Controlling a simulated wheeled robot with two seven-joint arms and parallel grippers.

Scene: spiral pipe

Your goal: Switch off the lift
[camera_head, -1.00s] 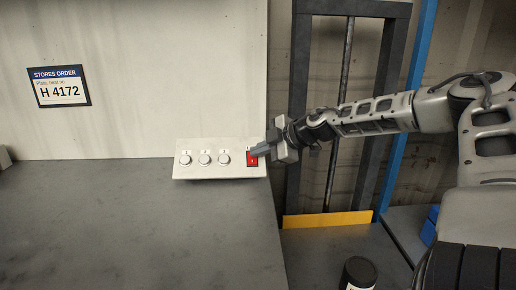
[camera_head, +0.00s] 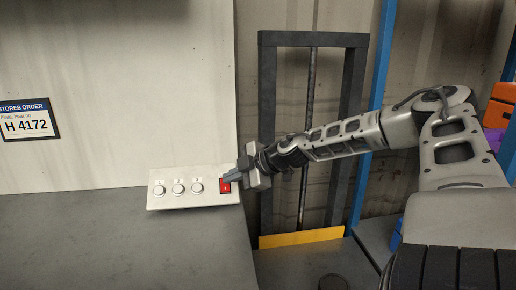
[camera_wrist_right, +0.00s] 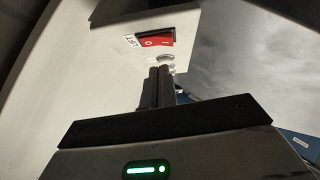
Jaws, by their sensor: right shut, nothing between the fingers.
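A red rocker switch (camera_head: 225,188) sits at the right end of a pale control panel (camera_head: 210,202) on the grey worktop. The switch also shows in the right wrist view (camera_wrist_right: 155,40), with a white label beside it and white marks on its face. My right gripper (camera_head: 229,177) is shut and empty. Its fingertips overlap the top of the switch in the head view. In the right wrist view the closed fingers (camera_wrist_right: 160,70) point toward the switch with a gap in the picture; I cannot tell whether they touch it. My left gripper is out of view.
Several round white buttons (camera_head: 178,189) line the panel left of the switch. A dark lift frame (camera_head: 266,130) with a yellow bar (camera_head: 301,238) stands behind my right arm. Orange (camera_head: 497,113) and blue bins are at far right. The worktop (camera_head: 110,245) is clear in front.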

